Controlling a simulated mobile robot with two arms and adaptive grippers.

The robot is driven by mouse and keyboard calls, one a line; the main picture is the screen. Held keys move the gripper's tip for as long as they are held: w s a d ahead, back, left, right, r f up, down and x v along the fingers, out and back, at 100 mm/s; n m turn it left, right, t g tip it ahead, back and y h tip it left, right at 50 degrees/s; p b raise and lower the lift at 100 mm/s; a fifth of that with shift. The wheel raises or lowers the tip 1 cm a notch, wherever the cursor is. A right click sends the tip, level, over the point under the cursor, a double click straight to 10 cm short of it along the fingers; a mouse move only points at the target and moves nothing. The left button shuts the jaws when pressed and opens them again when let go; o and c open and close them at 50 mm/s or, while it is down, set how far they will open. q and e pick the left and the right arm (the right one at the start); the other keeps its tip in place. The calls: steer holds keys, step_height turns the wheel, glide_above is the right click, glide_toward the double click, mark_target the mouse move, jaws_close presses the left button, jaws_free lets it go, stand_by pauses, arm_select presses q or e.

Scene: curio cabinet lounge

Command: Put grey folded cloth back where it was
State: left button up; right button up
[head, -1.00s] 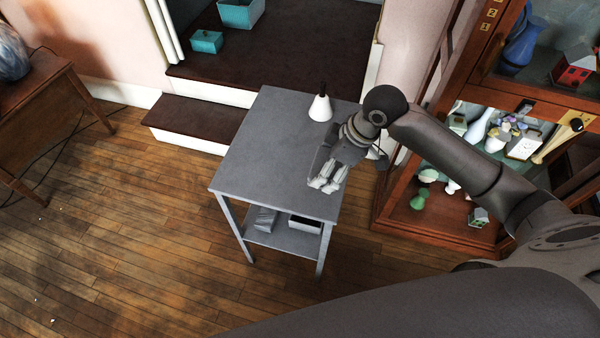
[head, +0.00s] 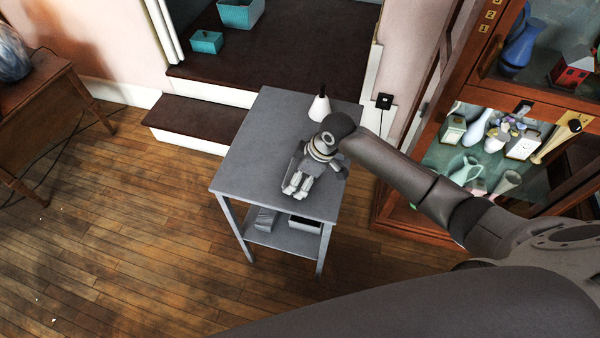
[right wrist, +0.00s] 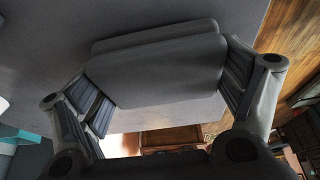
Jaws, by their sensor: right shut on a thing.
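The grey folded cloth (right wrist: 155,68) shows in the right wrist view as a flat, layered slab with rounded corners, between the two fingers of my right gripper (right wrist: 160,95). The gripper is shut on it. In the head view my right gripper (head: 297,187) is over the right front part of the grey table (head: 248,160). The cloth is hard to tell from the gripper and table there. I cannot tell whether it touches the tabletop. My left gripper is not in view.
A white bottle with a dark top (head: 320,107) stands on the table behind the gripper. The table's left half is clear. Its lower shelf holds a grey item (head: 265,219) and an open box (head: 305,224). A wooden display cabinet (head: 415,222) stands to the right.

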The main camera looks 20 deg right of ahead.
steer(key=o, duration=1.4)
steer(key=shift+f, duration=0.1)
steer(key=shift+c, duration=0.2)
steer(key=v, duration=1.2)
